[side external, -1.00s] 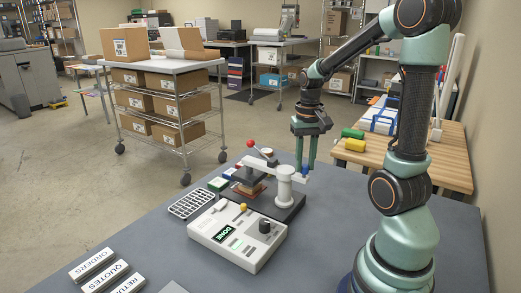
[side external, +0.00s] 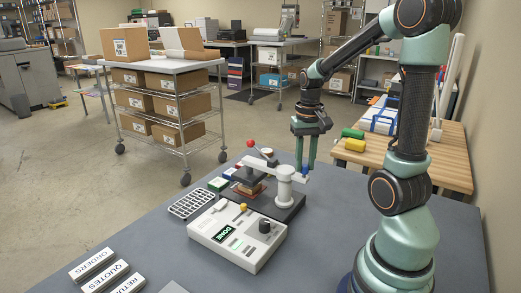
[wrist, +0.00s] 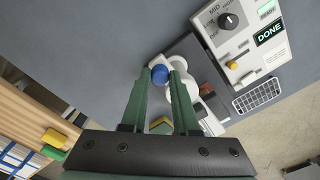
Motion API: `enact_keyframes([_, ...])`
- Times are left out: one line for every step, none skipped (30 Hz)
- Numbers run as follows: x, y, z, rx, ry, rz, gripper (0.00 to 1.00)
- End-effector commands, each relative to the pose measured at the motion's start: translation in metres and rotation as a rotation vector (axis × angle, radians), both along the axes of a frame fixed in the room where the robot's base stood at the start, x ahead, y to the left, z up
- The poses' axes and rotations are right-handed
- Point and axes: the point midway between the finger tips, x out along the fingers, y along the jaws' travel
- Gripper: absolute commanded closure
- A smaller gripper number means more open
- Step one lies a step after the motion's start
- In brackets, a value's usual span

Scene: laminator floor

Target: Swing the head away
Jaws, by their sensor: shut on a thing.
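The press has a white swing arm (side external: 265,169) on a white post (side external: 284,190), with a dark square head (side external: 247,176) at its left end over a reddish-brown stack. A red-knobbed lever (side external: 250,144) rises behind it. A blue knob (side external: 304,173) sits at the post side of the arm and shows in the wrist view (wrist: 159,73). My gripper (side external: 306,167) points down there, its green fingers shut on the blue knob. In the wrist view my gripper (wrist: 161,71) has one fingertip on each side of it.
A white control box (side external: 238,235) with a DONE display stands in front of the press. A white rack (side external: 192,203) lies to the left, and labelled blocks (side external: 104,277) lie at front left. A wooden bench (side external: 440,165) with green and yellow items stands at right.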

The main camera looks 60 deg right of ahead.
Motion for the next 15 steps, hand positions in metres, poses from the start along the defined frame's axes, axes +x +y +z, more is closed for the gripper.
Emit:
enact_keyframes([0.0001,-0.0001,0.0011,-0.001,-0.001,0.000,1.00])
enact_keyframes([0.0002,-0.0002,0.0011,-0.001,-0.001,0.000,1.00])
enact_keyframes([0.0002,-0.0002,0.0012,-0.001,-0.001,0.000,1.00])
enact_keyframes([0.0002,-0.0002,0.0012,-0.001,-0.001,0.000,1.00])
enact_keyframes([0.0002,-0.0002,0.0012,-0.001,-0.001,0.000,1.00])
enact_keyframes([0.0002,-0.0002,0.0012,-0.001,-0.001,0.000,1.00])
enact_keyframes([0.0002,-0.0002,0.0012,-0.001,-0.001,0.000,1.00])
enact_keyframes([0.0002,-0.0002,0.0013,-0.001,-0.001,0.000,1.00])
enact_keyframes([0.0002,-0.0002,0.0013,-0.001,-0.001,0.000,1.00])
enact_keyframes([0.0002,-0.0002,0.0013,-0.001,-0.001,-0.001,1.00])
enact_keyframes([0.0002,-0.0001,0.0013,-0.001,-0.001,-0.002,1.00])
enact_keyframes([0.0002,0.0001,0.0013,-0.001,-0.001,-0.005,1.00])
enact_keyframes([0.0002,0.0004,0.0014,-0.001,-0.001,-0.008,1.00])
enact_keyframes([0.0002,0.0006,0.0014,-0.001,-0.001,-0.012,1.00])
enact_keyframes([0.0002,0.0011,0.0014,-0.001,-0.001,-0.021,1.00])
